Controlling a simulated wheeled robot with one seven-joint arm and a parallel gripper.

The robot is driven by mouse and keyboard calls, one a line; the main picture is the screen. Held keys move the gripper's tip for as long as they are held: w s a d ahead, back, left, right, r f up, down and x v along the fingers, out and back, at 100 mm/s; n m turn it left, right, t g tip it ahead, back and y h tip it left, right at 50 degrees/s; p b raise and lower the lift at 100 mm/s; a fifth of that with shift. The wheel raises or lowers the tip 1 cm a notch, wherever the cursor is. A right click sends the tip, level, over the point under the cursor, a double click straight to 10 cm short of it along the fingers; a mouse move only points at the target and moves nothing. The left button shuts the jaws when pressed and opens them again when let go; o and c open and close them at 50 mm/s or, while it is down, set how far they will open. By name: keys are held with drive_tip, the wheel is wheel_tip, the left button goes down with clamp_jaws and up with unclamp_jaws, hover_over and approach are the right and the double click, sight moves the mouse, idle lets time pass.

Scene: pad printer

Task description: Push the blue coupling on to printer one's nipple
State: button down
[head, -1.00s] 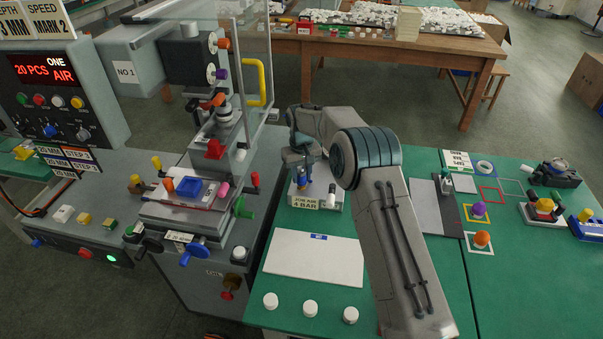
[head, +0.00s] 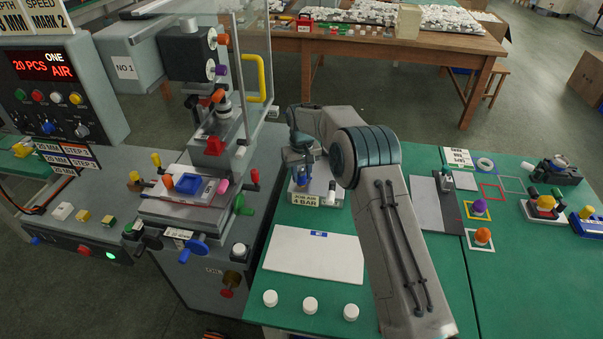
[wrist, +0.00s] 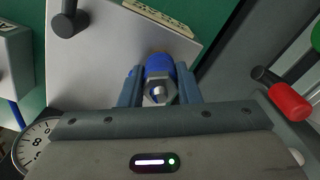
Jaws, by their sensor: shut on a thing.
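My gripper (wrist: 160,88) is shut on the blue coupling (wrist: 160,64), which shows between the two blue-grey fingers in the wrist view. A metal hex end with a pale round tip faces the wrist camera. In the head view my gripper (head: 301,172) hangs low over the grey block labelled JOIN AIR 4 BAR (head: 318,198), right of printer one. The block's grey face fills much of the wrist view behind the coupling. The nipple cannot be made out, so I cannot tell whether the coupling is on it.
A white board (head: 310,255) and several white caps (head: 310,305) lie in front. In the wrist view, a red-handled lever (wrist: 288,100) is at the right and a dial (wrist: 35,143) at lower left.

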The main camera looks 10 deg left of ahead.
sight(301, 170)
drive_tip(key=c, duration=1)
unclamp_jaws()
drive_tip(key=shift+f, duration=0.25)
wheel_tip(301, 170, up, 14)
drive_tip(key=b, duration=0.1)
drive_tip(key=s+d+r+m, duration=0.1)
drive_tip(key=s+d+r, duration=0.5)
drive_tip(key=d+r, duration=0.35)
drive_tip(key=s+d+r+m+t, duration=0.2)
drive_tip(key=s+d+r, duration=0.1)
drive_tip(key=s+d, duration=0.6)
drive_tip(key=s+d+f+m, duration=0.1)
drive_tip(key=s+d+f, duration=0.2)
drive_tip(key=s, duration=0.8)
drive_tip(key=s+d+f+m+t, duration=0.1)
drive_tip(key=s+d+f+m, duration=0.1)
drive_tip(key=s+d, duration=0.5)
drive_tip(key=s+f, duration=0.1)
drive_tip(key=s, duration=0.4)
drive_tip(key=shift+d, duration=0.15)
